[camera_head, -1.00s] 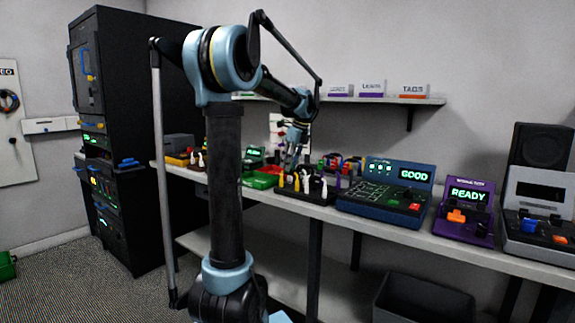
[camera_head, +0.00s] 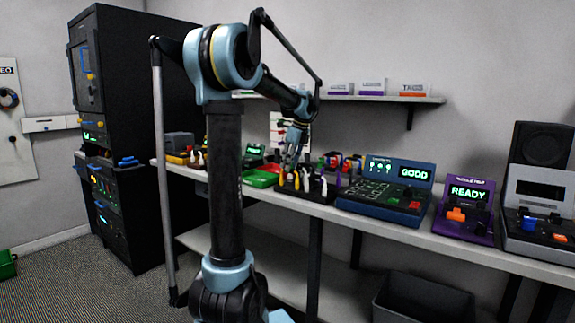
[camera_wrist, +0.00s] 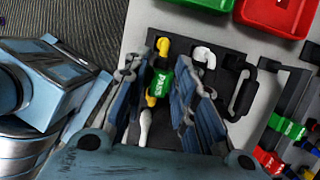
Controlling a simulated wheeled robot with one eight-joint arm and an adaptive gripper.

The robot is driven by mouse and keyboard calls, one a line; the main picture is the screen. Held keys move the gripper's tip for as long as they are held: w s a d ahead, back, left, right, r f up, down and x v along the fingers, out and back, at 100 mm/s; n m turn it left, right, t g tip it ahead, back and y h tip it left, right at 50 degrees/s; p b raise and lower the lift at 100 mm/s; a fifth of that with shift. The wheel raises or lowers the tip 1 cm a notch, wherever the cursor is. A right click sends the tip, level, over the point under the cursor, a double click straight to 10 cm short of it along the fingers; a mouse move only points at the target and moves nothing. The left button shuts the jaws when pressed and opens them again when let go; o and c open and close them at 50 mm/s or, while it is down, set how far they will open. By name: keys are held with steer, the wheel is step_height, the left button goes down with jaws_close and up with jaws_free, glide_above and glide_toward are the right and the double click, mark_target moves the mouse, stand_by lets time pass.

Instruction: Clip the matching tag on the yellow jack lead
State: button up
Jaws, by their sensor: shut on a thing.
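The yellow jack lead (camera_wrist: 163,46) lies in the dark holder (camera_wrist: 180,40) in the wrist view, with yellow showing above and below a green tag. The green tag (camera_wrist: 160,84), lettered PASS, sits across the lead between my fingers. My gripper (camera_wrist: 162,78) is shut on the green tag, one blue finger on each side. Whether the tag is fully clipped around the lead cannot be told. In the head view my gripper (camera_head: 291,160) is low over the holder (camera_head: 305,192), and the tag is too small to make out.
Green (camera_head: 262,178) and red trays stand behind. A rack with coloured tags (camera_wrist: 287,126) is at right. The blue tester (camera_head: 385,190) reads GOOD; the purple unit (camera_head: 466,210) reads READY.

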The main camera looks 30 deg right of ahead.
steer(key=o, duration=0.9)
steer(key=shift+c, duration=0.2)
steer(key=shift+o, duration=0.5)
steer(key=o, duration=0.4)
steer(key=shift+o, duration=0.2)
steer(key=shift+r, duration=4)
